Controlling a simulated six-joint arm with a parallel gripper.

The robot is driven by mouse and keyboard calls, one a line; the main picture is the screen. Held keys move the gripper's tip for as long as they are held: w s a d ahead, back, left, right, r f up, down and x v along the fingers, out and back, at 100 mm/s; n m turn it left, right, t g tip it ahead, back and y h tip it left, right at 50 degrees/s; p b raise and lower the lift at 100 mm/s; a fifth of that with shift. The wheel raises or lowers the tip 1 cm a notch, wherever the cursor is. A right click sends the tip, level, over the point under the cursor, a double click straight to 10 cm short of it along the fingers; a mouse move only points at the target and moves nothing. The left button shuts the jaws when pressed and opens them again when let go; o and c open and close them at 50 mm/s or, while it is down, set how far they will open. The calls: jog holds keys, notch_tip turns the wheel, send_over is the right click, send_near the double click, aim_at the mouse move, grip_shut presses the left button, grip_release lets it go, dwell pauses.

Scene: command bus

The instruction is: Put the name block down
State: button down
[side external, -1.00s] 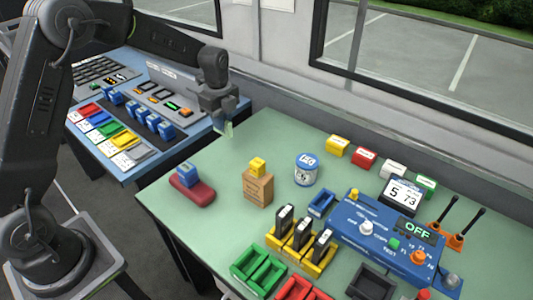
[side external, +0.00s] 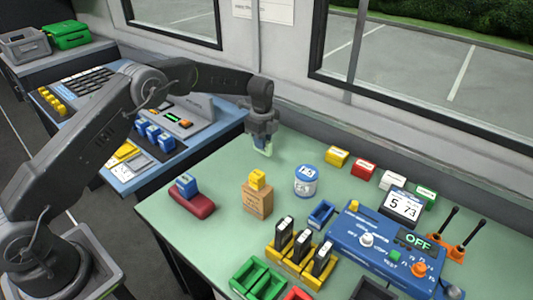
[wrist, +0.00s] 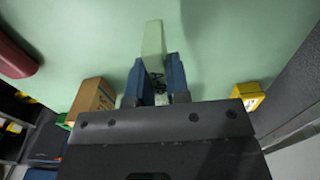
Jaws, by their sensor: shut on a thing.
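My gripper (side external: 262,141) is shut on a pale green block, which I take to be the name block (side external: 267,150). It hangs at the far left part of the green table (side external: 225,185), with the block pointing down. In the wrist view the block (wrist: 153,38) sticks out between the two blue-grey fingers. Its colour nearly matches the tabletop. I cannot tell whether its lower end touches the table.
A cardboard box (side external: 257,201) with a yellow block on top, a blue-and-white tin (side external: 306,180) and a red pad (side external: 193,206) with a blue block stand nearer the camera. Yellow (side external: 338,156) and red blocks stand to the right. The tabletop around my gripper is clear.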

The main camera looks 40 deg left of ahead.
aim_at(267, 153)
jog(key=shift+w+d+f, duration=0.3)
jog(key=shift+d+f, duration=0.1)
jog(key=shift+d, duration=0.15)
jog(key=shift+f, duration=1.95)
jog(key=shift+f, duration=0.1)
jog(key=c, duration=1.1)
grip_release()
notch_tip(267, 153, up, 12)
jog(key=shift+r, duration=0.15)
